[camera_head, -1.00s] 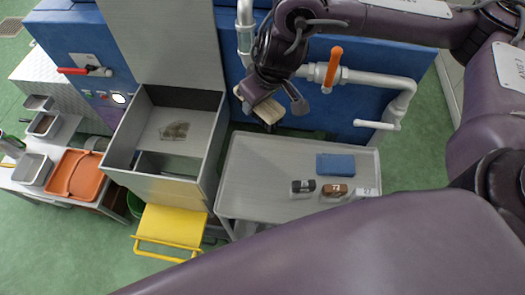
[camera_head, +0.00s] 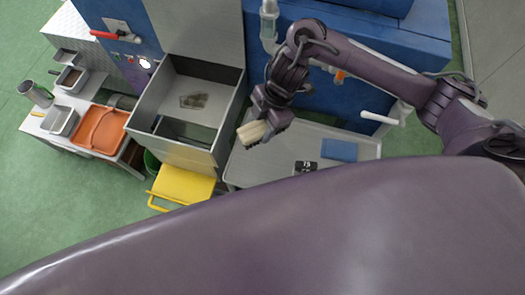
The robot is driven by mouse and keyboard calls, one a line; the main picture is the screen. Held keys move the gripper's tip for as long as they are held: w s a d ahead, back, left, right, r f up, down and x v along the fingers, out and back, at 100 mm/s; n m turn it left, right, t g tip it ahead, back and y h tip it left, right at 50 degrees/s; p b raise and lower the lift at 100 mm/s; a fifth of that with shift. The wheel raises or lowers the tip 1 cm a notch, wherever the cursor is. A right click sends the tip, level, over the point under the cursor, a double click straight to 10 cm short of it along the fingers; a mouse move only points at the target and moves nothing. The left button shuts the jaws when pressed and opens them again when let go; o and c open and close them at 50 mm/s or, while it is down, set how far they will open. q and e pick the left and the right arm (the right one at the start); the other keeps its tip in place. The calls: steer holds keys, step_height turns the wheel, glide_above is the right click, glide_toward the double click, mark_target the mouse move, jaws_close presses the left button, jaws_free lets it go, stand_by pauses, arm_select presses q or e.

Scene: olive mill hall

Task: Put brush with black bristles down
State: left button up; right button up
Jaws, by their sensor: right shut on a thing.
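My right gripper (camera_head: 267,113) is shut on the brush with black bristles (camera_head: 253,131). The brush shows a pale, cream-coloured block, with a little dark bristle visible below it. The gripper holds it above the left part of the grey trolley top (camera_head: 320,129); its exact height is hard to tell. My left gripper is not in view.
A steel bin (camera_head: 210,141) with a yellow step (camera_head: 182,187) stands left of the trolley. An orange tray (camera_head: 99,129) sits on the far-left table. My arm hides the trolley's front.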

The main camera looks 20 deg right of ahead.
step_height(320, 180, down, 12)
steer(key=shift+f+b, duration=0.1)
steer(key=shift+b, duration=0.4)
steer(key=shift+f, duration=2.2)
steer(key=shift+f, duration=0.1)
steer(key=shift+f, duration=0.15)
steer(key=o, duration=1.3)
